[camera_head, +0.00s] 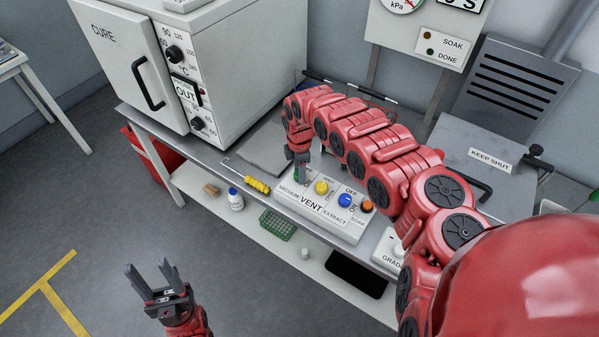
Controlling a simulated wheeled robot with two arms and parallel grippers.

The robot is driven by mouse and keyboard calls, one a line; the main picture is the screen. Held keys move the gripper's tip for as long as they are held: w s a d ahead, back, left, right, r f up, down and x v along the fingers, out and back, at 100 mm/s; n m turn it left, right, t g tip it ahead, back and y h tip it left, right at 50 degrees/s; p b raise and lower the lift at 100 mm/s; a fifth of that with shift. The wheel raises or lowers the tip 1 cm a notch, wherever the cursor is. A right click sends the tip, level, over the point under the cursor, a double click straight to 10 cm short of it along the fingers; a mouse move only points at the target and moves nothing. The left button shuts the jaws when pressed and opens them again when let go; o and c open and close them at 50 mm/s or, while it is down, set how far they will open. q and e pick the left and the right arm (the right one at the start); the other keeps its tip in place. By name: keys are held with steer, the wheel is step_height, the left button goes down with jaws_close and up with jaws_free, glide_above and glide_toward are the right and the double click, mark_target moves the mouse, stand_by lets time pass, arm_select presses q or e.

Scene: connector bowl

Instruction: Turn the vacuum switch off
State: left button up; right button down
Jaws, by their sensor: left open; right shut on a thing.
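The control box (312,212) on the bench carries a row of switches, marked VACUUM, VENT, EXTRACT and SOAK. The green vacuum switch (299,175) is at the box's left end, above the VACUUM label. My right gripper (299,166) reaches down from above and is shut on this green switch. The fingers hide part of it, so I cannot tell its setting. My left gripper (149,267) is open and empty, low at the left over the floor, well apart from the bench.
A yellow knob (321,187), a blue knob (344,200) and an orange button (366,206) sit close beside the vacuum switch. A yellow-handled tool (257,185) lies left of the box. The CURE oven (236,75) stands behind left. A lower shelf holds a green basket (278,224).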

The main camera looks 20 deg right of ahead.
stand_by(0.4)
steer(key=shift+c, duration=1.9)
jaws_free()
step_height(320, 180, up, 17)
steer(key=b, duration=0.4)
steer(key=shift+r+b, duration=0.2)
steer(key=shift+b, duration=0.1)
